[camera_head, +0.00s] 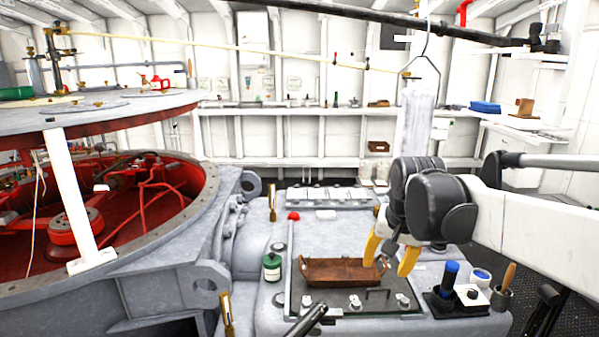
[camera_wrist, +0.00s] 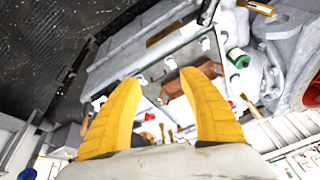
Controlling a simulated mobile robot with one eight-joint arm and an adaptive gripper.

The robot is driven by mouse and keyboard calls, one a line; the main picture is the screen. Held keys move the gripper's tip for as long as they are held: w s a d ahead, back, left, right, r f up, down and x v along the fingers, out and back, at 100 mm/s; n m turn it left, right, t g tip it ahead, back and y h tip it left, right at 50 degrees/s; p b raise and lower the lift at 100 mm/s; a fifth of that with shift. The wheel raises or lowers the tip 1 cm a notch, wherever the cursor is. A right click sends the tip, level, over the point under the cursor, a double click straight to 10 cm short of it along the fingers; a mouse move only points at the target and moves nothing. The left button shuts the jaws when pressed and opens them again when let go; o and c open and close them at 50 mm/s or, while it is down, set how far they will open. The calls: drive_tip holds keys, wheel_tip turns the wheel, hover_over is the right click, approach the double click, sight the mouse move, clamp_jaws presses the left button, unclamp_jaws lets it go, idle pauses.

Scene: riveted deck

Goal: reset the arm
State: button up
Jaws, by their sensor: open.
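My gripper (camera_head: 391,254) has yellow fingers and hangs from the dark wrist of my arm, which reaches in from the right. In the wrist view the two fingers (camera_wrist: 160,90) stand wide apart with nothing held between them. In the head view the gripper is above and near the right end of a brown wooden tray (camera_head: 340,284). That tray also shows beyond the fingers in the wrist view (camera_wrist: 178,112). I cannot tell the exact height of the fingertips over the surface.
A green bottle (camera_head: 272,267) stands left of the tray. A blue-topped item (camera_head: 451,273), a white cup (camera_head: 481,277) and a pot with a wooden handle (camera_head: 503,293) stand to the right. A large round machine with a red interior (camera_head: 150,195) fills the left side.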

drive_tip(key=s+f+n+t, duration=0.1)
drive_tip(key=s+f+n, duration=0.1)
drive_tip(key=s, duration=0.8)
drive_tip(key=s+f+n+t, duration=0.2)
drive_tip(key=s+f, duration=0.1)
drive_tip(key=s, duration=0.8)
drive_tip(key=shift+f, duration=0.25)
drive_tip(key=shift+s, duration=0.1)
idle(0.4)
